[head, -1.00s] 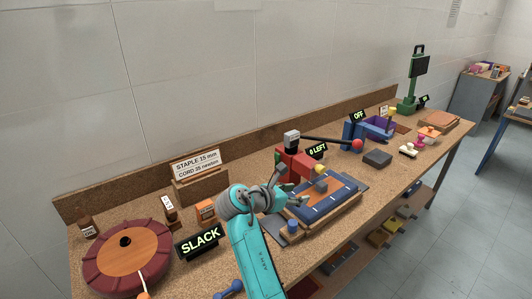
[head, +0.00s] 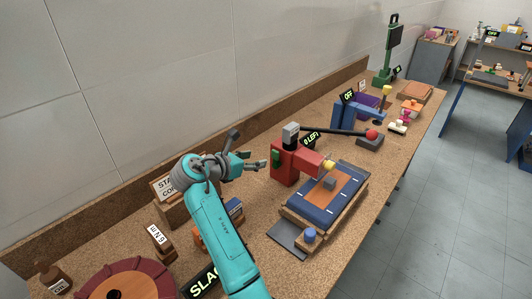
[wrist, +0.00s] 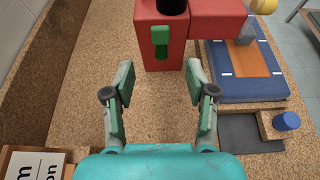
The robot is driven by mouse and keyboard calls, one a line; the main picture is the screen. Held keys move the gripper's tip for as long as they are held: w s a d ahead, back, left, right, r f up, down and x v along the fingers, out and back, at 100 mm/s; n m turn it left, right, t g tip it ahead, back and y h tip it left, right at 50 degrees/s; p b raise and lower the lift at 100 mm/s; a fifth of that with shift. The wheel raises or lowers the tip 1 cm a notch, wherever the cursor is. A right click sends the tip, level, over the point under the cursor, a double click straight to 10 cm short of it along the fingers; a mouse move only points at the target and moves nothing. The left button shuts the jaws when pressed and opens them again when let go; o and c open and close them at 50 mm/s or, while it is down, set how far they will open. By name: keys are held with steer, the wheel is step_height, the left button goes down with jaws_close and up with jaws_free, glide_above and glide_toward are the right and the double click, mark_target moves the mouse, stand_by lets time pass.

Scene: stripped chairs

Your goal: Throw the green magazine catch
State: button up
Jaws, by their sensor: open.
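The green magazine catch (wrist: 160,40) is a small upright green tab on the near face of the red stapler body (wrist: 154,60) in the wrist view. In the head view the catch (head: 276,158) shows on the left side of the red stapler (head: 294,168). My gripper (wrist: 160,86) is open and empty, its two fingers apart on either side of the catch's line. The gripper (head: 258,160) is a short gap to the left of the catch in the head view and appears not to touch it.
A blue padded block with an orange panel (head: 327,195) lies beside the stapler. A black lever with a red knob (head: 371,134) reaches right. The sign block (head: 166,187) and a maroon round cushion (head: 135,283) stand left. Bare cork bench (wrist: 90,85) lies between gripper and stapler.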

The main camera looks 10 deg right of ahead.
mark_target(274, 155)
steer(key=x, duration=1)
steer(key=shift+s, duration=0.1)
jaws_close()
